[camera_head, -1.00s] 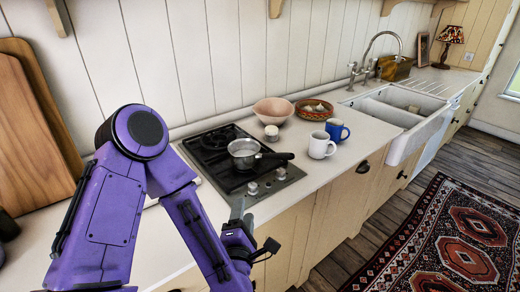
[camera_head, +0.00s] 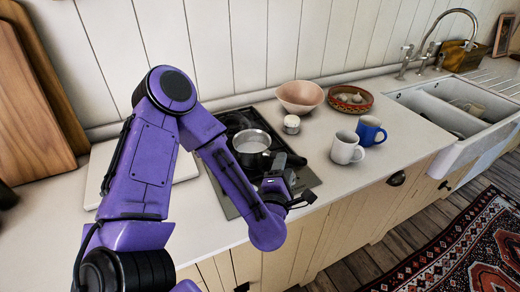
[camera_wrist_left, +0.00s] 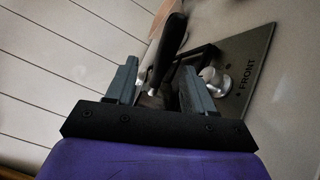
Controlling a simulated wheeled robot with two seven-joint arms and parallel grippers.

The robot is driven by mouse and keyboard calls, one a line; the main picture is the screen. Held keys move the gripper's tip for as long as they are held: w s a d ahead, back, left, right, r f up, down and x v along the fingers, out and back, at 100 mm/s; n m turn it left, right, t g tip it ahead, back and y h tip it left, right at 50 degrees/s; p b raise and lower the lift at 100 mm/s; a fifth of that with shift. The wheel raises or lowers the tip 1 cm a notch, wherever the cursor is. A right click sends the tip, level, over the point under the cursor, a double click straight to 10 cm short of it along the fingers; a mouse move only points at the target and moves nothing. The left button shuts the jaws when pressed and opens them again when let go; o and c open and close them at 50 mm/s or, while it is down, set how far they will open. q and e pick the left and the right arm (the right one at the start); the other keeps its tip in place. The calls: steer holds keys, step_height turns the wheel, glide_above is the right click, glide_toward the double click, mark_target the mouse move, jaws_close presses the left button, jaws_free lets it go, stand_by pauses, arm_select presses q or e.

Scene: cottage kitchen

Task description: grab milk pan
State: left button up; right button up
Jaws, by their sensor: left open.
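The milk pan (camera_head: 251,141) is a small silver pot standing on the black hob, with a dark handle pointing right. My left gripper (camera_head: 277,172) is at the handle, partly hiding it and the front of the hob. In the left wrist view, the black pan handle (camera_wrist_left: 174,38) shows between the two open grey fingers of my left gripper (camera_wrist_left: 160,68). I see no clear contact between fingers and handle. The pan's body is hard to make out in that view. My right gripper is in neither view.
The hob (camera_head: 232,120) has a front strip marked FRONT and a knob (camera_wrist_left: 216,79) beside the fingers.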

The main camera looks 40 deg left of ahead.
mark_target(268, 155)
arm_select(q)
steer(key=p+x, duration=0.1)
steer(key=x, duration=0.1)
steer(key=p+x, duration=0.1)
steer(key=x, duration=0.1)
steer(key=p+x, duration=0.1)
steer(key=x, duration=0.1)
steer(key=shift+w+d, duration=0.25)
steer(key=shift+w+a+f, duration=0.15)
steer(key=shift+w+a, duration=0.05)
steer(key=shift+s+a, duration=0.1)
steer(key=shift+s, duration=0.05)
jaws_close()
